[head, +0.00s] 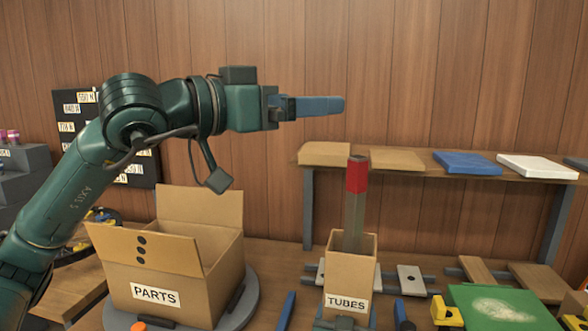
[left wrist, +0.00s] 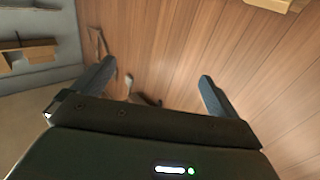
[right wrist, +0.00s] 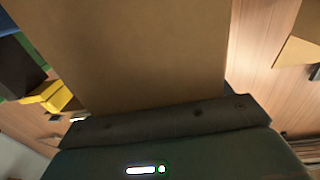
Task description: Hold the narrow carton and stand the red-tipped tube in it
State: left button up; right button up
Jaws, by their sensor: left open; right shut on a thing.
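The narrow carton (head: 347,275), labelled TUBES, stands upright on the table in the head view. The grey tube with the red tip (head: 357,174) stands in it, nearly upright and leaning slightly, its lower end hidden inside. My right gripper (head: 345,323) is shut on the carton low at its front. In the right wrist view the carton (right wrist: 130,50) fills the space in front of the palm and hides the fingers. My left gripper (head: 320,105) is raised above and left of the tube, apart from it. In the left wrist view its fingers (left wrist: 153,85) are spread and empty.
A wide open carton labelled PARTS (head: 180,285) stands to the left on a round grey base. A shelf (head: 420,168) with several flat boxes runs behind.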

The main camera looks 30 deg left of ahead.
pick_arm(q)
jog(key=shift+r, duration=0.6)
pick_arm(e)
jog(key=o, duration=1.7)
jog(key=v, duration=1.2)
